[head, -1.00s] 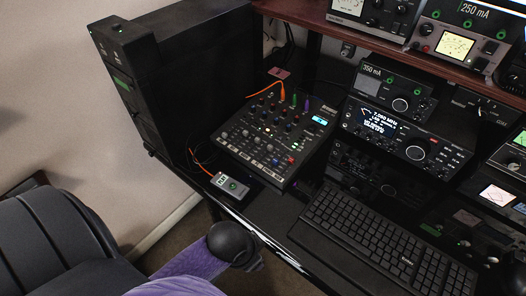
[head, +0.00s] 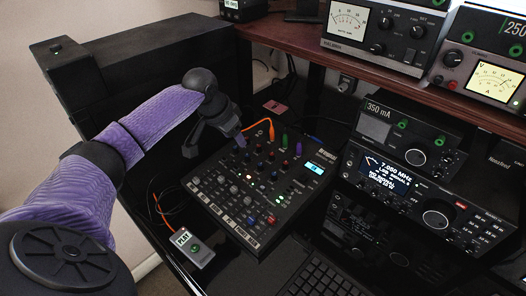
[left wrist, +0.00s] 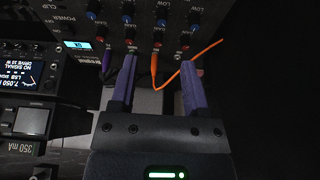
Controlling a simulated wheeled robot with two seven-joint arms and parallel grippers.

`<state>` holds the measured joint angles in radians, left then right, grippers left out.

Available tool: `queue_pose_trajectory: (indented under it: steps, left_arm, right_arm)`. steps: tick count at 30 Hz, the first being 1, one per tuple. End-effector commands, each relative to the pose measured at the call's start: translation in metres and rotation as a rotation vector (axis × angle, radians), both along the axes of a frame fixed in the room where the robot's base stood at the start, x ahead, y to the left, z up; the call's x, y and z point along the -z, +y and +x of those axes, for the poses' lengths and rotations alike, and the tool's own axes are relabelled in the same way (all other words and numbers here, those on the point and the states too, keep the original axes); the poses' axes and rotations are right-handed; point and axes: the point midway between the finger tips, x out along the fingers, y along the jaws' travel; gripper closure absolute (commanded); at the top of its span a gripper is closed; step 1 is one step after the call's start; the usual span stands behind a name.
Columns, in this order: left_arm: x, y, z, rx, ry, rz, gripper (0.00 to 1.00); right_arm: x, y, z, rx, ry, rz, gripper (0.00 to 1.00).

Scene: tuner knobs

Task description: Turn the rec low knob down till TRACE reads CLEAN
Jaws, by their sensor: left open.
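The black mixer (head: 250,215) sits on the desk in the middle of the head view, with rows of small knobs and a small lit screen (head: 315,167) whose text I cannot read. In the left wrist view, blue knobs (left wrist: 162,17) marked LOW line the top, with red ones (left wrist: 157,41) below. I cannot tell which is the rec low knob, and no TRACE reading is legible. My left gripper (head: 238,138) is over the mixer's back left edge. In the left wrist view it (left wrist: 160,80) is open, with an orange cable (left wrist: 154,70) showing between its purple fingers. My right gripper is not in view.
Orange, green and purple plugs rise from the mixer's back. A small grey box (head: 193,252) stands at its front left. A radio (head: 405,190) stands to the right, below a shelf (head: 410,85) with meters. A keyboard (head: 325,280) is in front.

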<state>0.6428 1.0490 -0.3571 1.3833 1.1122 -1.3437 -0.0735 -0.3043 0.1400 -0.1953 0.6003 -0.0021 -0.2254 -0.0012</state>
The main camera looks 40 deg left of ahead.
Motion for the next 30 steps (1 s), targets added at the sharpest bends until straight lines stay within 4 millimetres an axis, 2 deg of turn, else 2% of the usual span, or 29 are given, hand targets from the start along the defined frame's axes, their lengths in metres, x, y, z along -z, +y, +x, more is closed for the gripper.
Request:
queue_pose_trajectory:
  steps: [5,10,15,25,26,30]
  left_arm:
    - [0.022,0.002,0.008,-0.011,-0.003,-0.006,0.41]
    - [0.064,0.0,0.023,-0.009,0.0,-0.005,0.41]
    - [0.09,0.0,0.035,-0.008,-0.001,-0.003,0.41]
    - [0.093,-0.001,0.038,-0.007,-0.004,-0.002,0.41]
    - [0.093,-0.001,0.038,-0.007,-0.004,-0.002,0.43]
    - [0.093,-0.001,0.038,-0.007,-0.003,-0.002,0.72]
  right_arm:
    - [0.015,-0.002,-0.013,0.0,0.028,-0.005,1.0]
    - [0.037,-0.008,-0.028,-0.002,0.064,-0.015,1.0]
    - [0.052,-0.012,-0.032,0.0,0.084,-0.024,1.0]
    - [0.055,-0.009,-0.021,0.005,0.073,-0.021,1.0]
    - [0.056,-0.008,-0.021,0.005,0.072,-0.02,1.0]
    - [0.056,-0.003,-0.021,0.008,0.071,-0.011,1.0]
